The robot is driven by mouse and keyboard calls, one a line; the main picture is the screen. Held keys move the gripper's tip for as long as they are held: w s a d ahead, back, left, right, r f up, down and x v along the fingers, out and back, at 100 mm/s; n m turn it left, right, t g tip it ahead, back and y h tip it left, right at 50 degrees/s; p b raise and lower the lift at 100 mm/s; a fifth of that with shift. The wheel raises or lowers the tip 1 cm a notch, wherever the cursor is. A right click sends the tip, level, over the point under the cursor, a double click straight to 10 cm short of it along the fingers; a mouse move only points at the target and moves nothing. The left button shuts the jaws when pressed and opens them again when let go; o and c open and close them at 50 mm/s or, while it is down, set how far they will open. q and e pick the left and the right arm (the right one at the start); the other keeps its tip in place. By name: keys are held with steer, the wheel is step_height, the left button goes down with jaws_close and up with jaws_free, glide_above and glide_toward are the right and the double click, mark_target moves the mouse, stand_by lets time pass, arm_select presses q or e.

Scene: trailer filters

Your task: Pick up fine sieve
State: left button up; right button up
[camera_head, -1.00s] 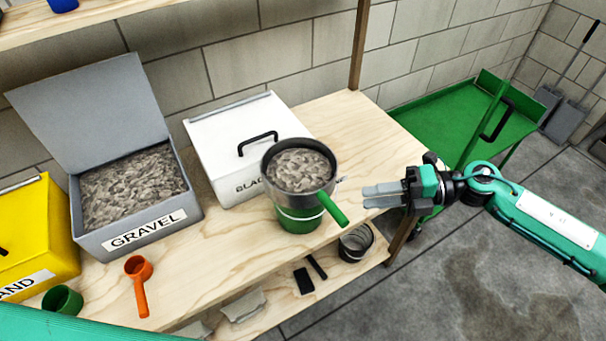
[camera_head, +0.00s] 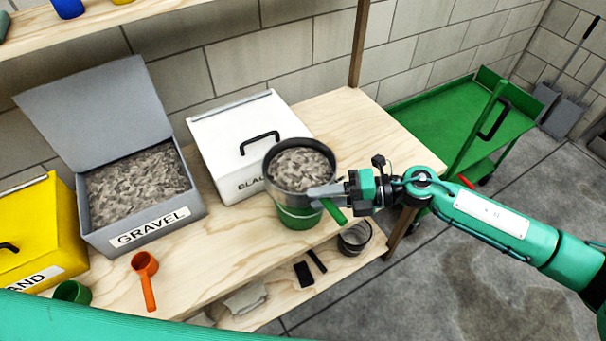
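A grey round sieve (camera_head: 272,178) with a green handle (camera_head: 334,211) sits on top of a green bucket (camera_head: 299,218) on the wooden table, and it holds grey gravel. My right gripper (camera_head: 316,191) reaches in from the right, its grey fingers at the sieve's right rim, overlapping the upper end of the handle. I cannot tell whether the fingers touch or close on it. A second round dark mesh item (camera_head: 354,237) is on the lower shelf. No label shows which one is the fine sieve. My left gripper is out of view.
An open grey gravel box (camera_head: 150,228), a white lidded box (camera_head: 219,125) and a yellow sand box (camera_head: 55,235) stand on the table. An orange scoop (camera_head: 146,272) and a green cup (camera_head: 72,292) lie at the front. A green cart (camera_head: 440,115) stands at right.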

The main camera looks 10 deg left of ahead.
jaws_close()
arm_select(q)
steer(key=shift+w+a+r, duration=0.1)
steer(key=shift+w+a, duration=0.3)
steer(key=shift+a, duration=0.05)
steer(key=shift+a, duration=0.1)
arm_select(e)
steer(key=shift+r, duration=0.1)
